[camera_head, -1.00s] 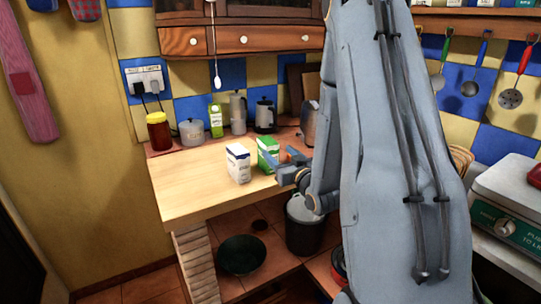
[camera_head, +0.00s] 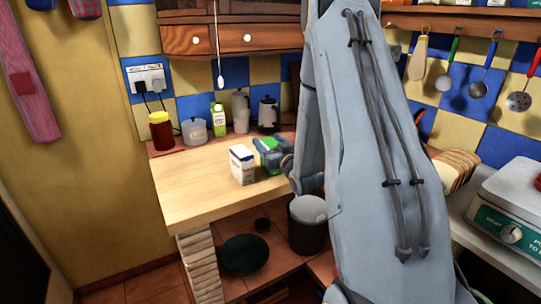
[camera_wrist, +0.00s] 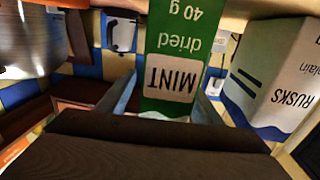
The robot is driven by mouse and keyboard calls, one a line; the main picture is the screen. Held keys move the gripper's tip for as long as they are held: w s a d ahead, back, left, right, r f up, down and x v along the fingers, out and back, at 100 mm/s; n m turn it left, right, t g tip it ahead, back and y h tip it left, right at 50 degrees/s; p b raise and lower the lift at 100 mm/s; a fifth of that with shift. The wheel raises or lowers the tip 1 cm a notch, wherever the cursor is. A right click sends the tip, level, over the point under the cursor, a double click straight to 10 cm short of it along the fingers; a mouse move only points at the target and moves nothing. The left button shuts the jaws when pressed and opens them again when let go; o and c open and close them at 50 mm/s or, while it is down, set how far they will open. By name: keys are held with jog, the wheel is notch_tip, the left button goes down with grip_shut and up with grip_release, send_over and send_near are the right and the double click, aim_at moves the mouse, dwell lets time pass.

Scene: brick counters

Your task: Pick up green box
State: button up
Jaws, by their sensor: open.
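The green box (camera_head: 268,144) stands on the wooden counter, partly hidden by my gripper. In the wrist view the green box (camera_wrist: 178,40) appears upside down, with a white "MINT" label. My gripper (camera_wrist: 164,103) is open, with one blue-grey finger on each side of the box. Whether the fingers touch it cannot be told. In the head view my arm hides much of the wrist.
A white rusks box (camera_head: 242,166) stands close beside the green box; it also shows in the wrist view (camera_wrist: 275,70). The counter's (camera_head: 190,190) front left is clear.

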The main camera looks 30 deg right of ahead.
jog(key=shift+w, duration=0.5)
jog(key=shift+a, duration=0.1)
jog(key=c, duration=1.1)
jog(key=shift+c, duration=0.2)
